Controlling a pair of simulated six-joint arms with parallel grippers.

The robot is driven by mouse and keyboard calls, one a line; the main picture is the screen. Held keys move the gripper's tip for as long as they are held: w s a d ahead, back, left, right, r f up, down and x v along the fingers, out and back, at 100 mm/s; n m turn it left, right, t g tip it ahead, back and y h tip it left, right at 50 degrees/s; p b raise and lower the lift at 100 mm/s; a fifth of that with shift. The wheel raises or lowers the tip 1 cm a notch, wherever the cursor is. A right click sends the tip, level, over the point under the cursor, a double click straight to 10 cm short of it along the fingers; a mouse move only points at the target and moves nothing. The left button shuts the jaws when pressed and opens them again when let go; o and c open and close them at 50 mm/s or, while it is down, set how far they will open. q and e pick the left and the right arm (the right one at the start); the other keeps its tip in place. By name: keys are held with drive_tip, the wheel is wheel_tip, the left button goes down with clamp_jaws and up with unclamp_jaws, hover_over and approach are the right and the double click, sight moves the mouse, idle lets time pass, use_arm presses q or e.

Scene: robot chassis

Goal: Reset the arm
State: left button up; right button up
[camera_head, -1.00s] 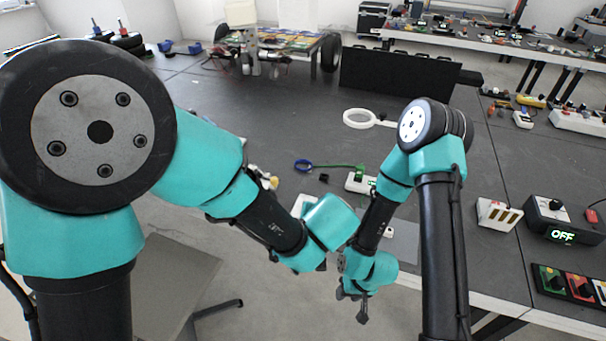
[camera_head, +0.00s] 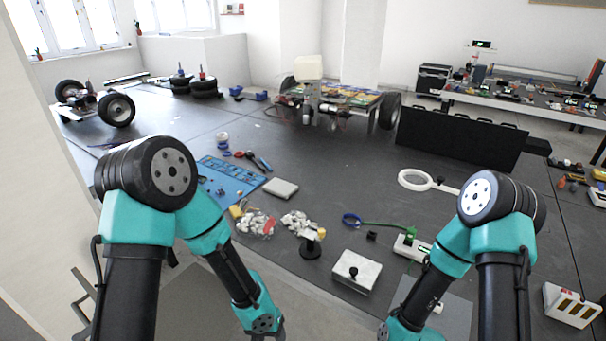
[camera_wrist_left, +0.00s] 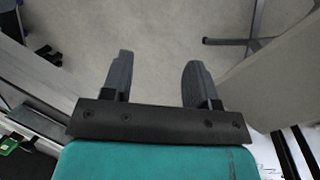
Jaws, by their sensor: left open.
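My left gripper (camera_wrist_left: 158,78) is open and empty in the left wrist view, its two dark fingers apart over bare floor. In the head view my left arm (camera_head: 165,185) comes down on the left, and its wrist end (camera_head: 262,318) reaches the bottom edge in front of the table. My right arm (camera_head: 505,230) is bent on the right. Its wrist (camera_head: 405,330) is cut off by the bottom edge, so its fingers do not show. Nothing is seen in the left fingers.
The dark table (camera_head: 330,170) holds a blue mat (camera_head: 228,178), a white box with a black knob (camera_head: 356,272), a ring magnifier (camera_head: 415,180) and piles of small parts (camera_head: 257,223). A black panel (camera_head: 460,138) and a wheeled chassis (camera_head: 345,102) stand further back.

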use_arm(q)
drive_tip(key=s+a+f+n+t, duration=0.1)
drive_tip(key=s+a+f+n, duration=0.1)
drive_tip(key=a+f, duration=0.2)
drive_tip(key=s+a+f+n+t+h, duration=0.1)
drive_tip(key=s+a+f+n, duration=0.1)
drive_tip(key=a, duration=0.7)
wheel_tip(320, 180, down, 2)
drive_tip(key=shift+s+a+f, duration=0.1)
drive_tip(key=shift+s+a, duration=0.25)
drive_tip(key=shift+s, duration=0.45)
